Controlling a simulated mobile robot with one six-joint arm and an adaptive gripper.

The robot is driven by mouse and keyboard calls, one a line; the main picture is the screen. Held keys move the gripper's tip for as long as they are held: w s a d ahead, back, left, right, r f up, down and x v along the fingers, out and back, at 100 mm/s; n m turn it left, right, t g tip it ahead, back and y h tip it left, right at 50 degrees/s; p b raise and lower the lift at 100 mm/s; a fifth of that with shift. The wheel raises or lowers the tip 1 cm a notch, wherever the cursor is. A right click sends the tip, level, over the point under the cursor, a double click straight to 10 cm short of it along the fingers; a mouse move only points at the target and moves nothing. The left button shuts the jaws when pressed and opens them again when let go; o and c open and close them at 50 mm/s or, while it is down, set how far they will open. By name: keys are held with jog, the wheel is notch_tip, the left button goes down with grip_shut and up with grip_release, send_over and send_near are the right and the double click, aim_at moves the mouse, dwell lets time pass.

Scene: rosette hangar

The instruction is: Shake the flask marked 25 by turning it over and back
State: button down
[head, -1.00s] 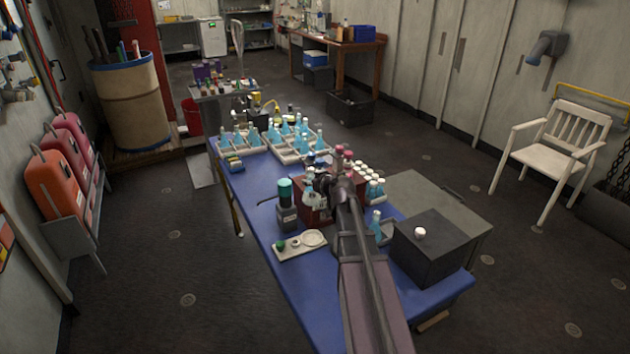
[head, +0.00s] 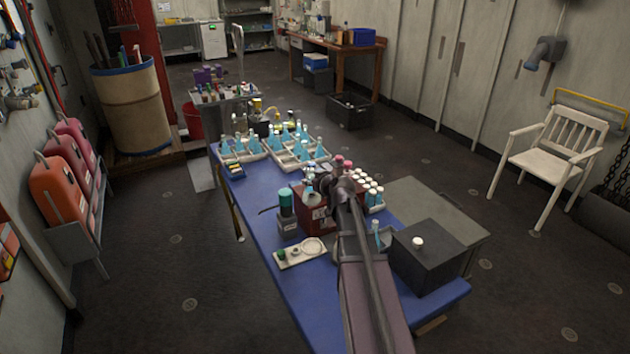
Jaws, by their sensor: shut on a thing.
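My gripper (head: 322,187) is over the blue table, largely hidden behind my own arm. It is shut on a small flask (head: 309,187) with pale blue liquid, just left of the jaws. The flask is in front of or above a dark red box (head: 314,219). Its number is too small to read, and its exact tilt is hard to tell. Other blue-filled flasks stand in pale trays (head: 290,160) farther back on the table.
The blue table (head: 300,290) also carries a teal-topped device (head: 286,208), a pale plate with small items (head: 300,252), a rack of white-capped bottles (head: 374,193) and a dark grey box (head: 428,255). A white chair (head: 553,160) stands right. The floor to the left is clear.

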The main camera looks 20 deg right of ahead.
aim_at(311, 169)
jog(key=shift+r+p, duration=2.6)
jog(key=shift+r, duration=0.25)
jog(key=m+y, duration=0.2)
jog(key=shift+d+f+m+b, duration=0.1)
jog(key=shift+f+m+b, duration=0.05)
jog(key=shift+m+b, duration=0.15)
jog(key=shift+m+y, duration=0.3)
jog(key=shift+m, duration=0.4)
